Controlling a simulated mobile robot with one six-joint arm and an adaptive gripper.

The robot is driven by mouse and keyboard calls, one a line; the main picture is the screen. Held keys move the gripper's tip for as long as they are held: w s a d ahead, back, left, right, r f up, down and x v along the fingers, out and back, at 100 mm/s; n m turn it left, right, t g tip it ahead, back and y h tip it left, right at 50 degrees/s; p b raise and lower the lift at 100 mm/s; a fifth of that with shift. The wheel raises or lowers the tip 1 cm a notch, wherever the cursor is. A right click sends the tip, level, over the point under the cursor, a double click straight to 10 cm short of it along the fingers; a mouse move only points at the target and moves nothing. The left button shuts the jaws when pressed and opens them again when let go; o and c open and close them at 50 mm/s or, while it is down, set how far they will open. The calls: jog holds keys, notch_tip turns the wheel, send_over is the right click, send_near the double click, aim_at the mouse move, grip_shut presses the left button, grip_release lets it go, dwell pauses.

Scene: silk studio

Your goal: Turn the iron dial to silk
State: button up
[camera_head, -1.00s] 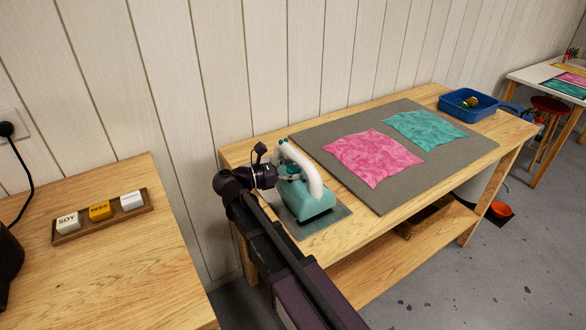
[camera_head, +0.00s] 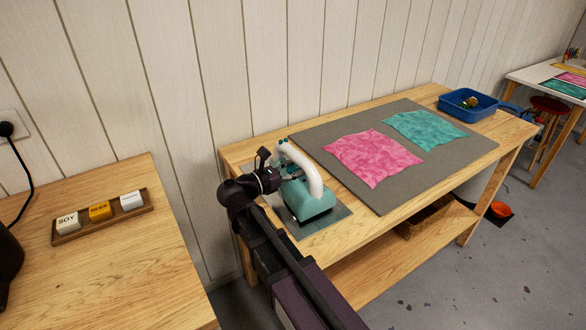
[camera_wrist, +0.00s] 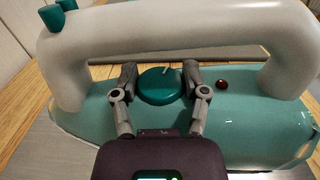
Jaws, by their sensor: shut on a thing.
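The iron (camera_head: 312,203) is teal with a white arched handle and rests on a grey metal plate (camera_head: 322,223) at the near left of the table. In the wrist view the iron's body (camera_wrist: 260,118) and white handle (camera_wrist: 180,30) fill the picture. The green dial (camera_wrist: 160,88) sits on the body under the handle, with a pale pointer mark at its far edge. My gripper (camera_wrist: 161,80) has a finger on each side of the dial and is shut on it. Any fabric labels around the dial cannot be read. In the head view my gripper hides the dial.
A grey mat (camera_head: 435,170) with pink (camera_head: 372,158) and teal fabric (camera_head: 426,130) lies right of the iron. A blue bin (camera_head: 468,106) stands at the far end. A small red light (camera_wrist: 222,84) is right of the dial. The handle arches close over my fingers.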

jog(key=shift+d+n+t+y, duration=0.1)
jog(key=shift+n+t+y, duration=1.4)
jog(key=shift+t+y, duration=0.15)
jog(key=o, duration=1.2)
jog(key=shift+c, duration=0.2)
jog(key=v, duration=1.2)
